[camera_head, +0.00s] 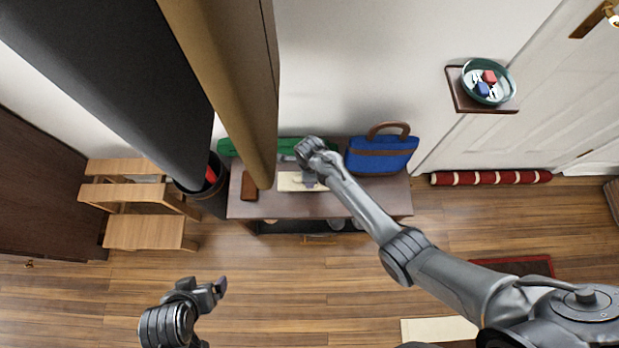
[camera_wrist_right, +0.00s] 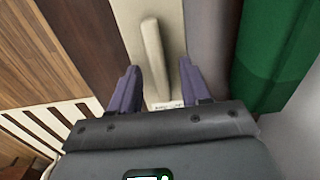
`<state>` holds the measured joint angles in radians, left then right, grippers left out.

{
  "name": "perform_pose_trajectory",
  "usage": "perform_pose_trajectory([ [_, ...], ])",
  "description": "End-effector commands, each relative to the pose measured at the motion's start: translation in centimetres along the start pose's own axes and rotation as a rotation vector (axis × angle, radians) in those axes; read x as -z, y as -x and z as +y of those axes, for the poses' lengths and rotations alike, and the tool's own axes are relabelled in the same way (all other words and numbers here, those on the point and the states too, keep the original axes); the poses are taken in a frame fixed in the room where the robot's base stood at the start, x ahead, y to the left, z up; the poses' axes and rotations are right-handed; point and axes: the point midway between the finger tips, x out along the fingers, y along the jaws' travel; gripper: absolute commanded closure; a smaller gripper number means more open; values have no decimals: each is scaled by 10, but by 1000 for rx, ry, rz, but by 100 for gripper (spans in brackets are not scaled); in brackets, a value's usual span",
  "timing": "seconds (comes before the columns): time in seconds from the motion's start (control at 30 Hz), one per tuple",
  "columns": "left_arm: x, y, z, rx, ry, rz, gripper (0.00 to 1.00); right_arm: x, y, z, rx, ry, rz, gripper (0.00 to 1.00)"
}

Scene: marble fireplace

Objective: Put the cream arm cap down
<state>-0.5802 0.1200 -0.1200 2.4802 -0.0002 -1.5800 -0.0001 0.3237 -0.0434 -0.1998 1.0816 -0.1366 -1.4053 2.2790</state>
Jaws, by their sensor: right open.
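The cream arm cap (camera_head: 290,182) lies on the dark wooden bench (camera_head: 240,208), partly hidden by my right wrist. In the right wrist view, a flat cream piece carries a raised cream bar (camera_wrist_right: 154,58); I cannot tell whether they are one thing. My right gripper (camera_wrist_right: 158,84) is open, its fingers on either side of the bar's near end. In the head view my right gripper (camera_head: 308,180) is mostly hidden under its wrist. My left gripper (camera_head: 215,288) is over the floor at the lower left, away from the bench; its jaw opening is unclear.
On the bench are a brown block (camera_head: 249,187), a green roll (camera_head: 284,146) behind, and a blue bag (camera_head: 381,155) at right. A dark bin (camera_head: 211,196) and wooden steps (camera_head: 145,232) stand left. A wall shelf (camera_head: 459,97) holds a green bowl (camera_head: 509,88).

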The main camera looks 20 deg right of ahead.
Motion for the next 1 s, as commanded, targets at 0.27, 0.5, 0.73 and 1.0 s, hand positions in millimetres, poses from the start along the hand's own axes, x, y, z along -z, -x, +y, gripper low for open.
perform_pose_trajectory([
  [0.27,0,0,0,0,0,0,5,0,0,0,0,0,0,87],
  [0.5,0,0,0,0,0,0,5,0,0,0,0,0,0,100],
  [0.73,0,1,0,0,0,0,5,0,1,0,0,0,0,100],
  [1.0,4,13,0,0,0,0,5,-1,12,5,-1,1,-1,100],
])
